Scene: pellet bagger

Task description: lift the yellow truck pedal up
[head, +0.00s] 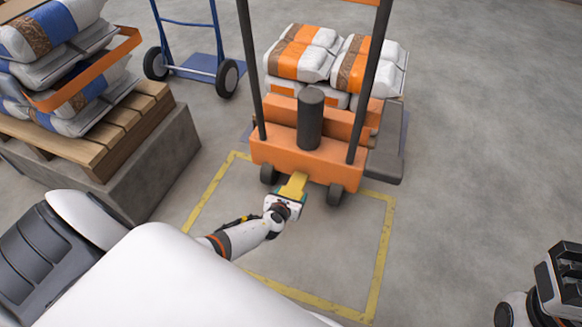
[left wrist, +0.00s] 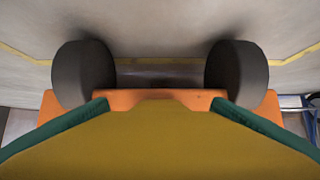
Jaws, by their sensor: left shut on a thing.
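The yellow pedal (head: 296,184) sticks out low from the near side of the orange truck (head: 330,160), between its two dark wheels. My left gripper (head: 290,193) is shut on the pedal. In the left wrist view the yellow pedal (left wrist: 160,145) fills the lower part, between the green fingers of the left gripper (left wrist: 160,103). The orange truck body (left wrist: 150,97) and both wheels show just beyond it. My right gripper (head: 564,280) is at the lower right, away from the truck; its finger opening is unclear.
The truck carries white and orange bags (head: 300,60). A yellow floor outline (head: 384,250) surrounds the near area. A wooden pallet (head: 95,140) with blue and white bags stands at left on a grey block. A blue hand truck (head: 195,65) stands behind. The right floor is clear.

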